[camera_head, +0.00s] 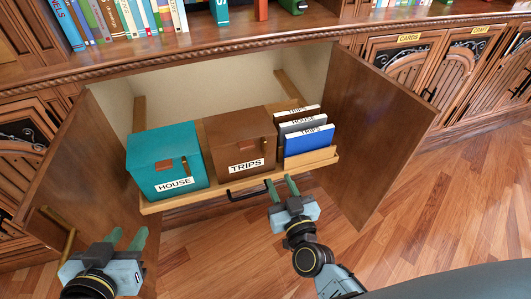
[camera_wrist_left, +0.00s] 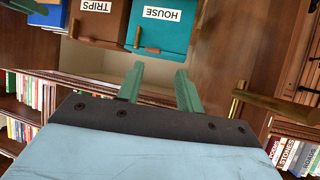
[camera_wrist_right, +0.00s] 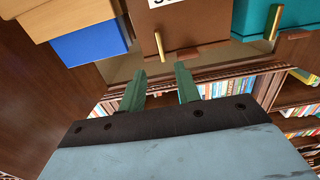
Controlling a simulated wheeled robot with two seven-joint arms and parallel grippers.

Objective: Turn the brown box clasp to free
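The brown box (camera_head: 238,135), labelled TRIPS, sits in the middle of a pulled-out wooden tray (camera_head: 160,205). My left gripper (camera_head: 128,238) is open and empty, low at the left near the open door.
A teal box (camera_head: 165,155) labelled HOUSE, with its own clasp, stands left of the brown box. Blue and grey folders (camera_head: 308,140) stand right. A black handle (camera_head: 248,193) juts from the tray front near my right fingers. Open cabinet doors (camera_head: 375,130) flank both sides.

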